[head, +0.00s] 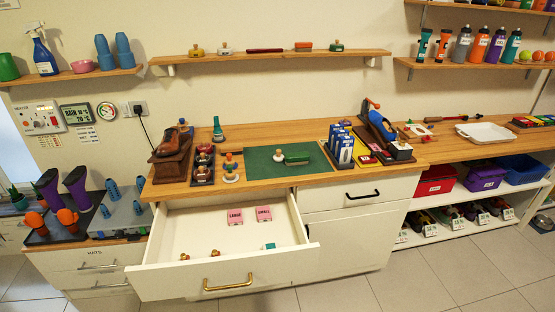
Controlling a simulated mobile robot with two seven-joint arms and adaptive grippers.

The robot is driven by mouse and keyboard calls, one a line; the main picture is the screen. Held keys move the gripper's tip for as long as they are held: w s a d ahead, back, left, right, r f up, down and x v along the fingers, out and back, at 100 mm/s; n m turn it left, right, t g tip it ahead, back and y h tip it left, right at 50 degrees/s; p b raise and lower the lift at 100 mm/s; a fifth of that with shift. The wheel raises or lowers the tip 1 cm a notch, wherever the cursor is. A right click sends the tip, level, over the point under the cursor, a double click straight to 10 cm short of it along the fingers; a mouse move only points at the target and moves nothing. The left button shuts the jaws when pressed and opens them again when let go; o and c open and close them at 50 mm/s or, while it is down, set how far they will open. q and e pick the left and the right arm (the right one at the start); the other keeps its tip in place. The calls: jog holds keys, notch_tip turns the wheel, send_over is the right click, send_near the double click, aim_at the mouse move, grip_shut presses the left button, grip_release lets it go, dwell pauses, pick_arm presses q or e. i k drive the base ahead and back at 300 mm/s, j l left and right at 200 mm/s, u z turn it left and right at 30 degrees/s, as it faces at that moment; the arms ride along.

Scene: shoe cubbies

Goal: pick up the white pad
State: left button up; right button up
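A small round white pad (231,179) with an orange-brown knob sits on the wooden counter, just left of the green mat (262,175). Another whitish knobbed piece (224,50) is on the wall shelf. I cannot tell for certain which of these is the task's pad. Neither of my grippers is in view.
The drawer (165,267) below the counter is pulled open, with two pink labelled cards (235,216) and several small knobbed pieces inside. A brown shoe on a wooden stand (171,170) is left. A blue shoe (379,126) and small boxes (345,150) stand right of the mat.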

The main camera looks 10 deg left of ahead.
aim_at(279, 157)
jog(key=i+l+z, duration=0.45)
jog(key=i+l, duration=0.45)
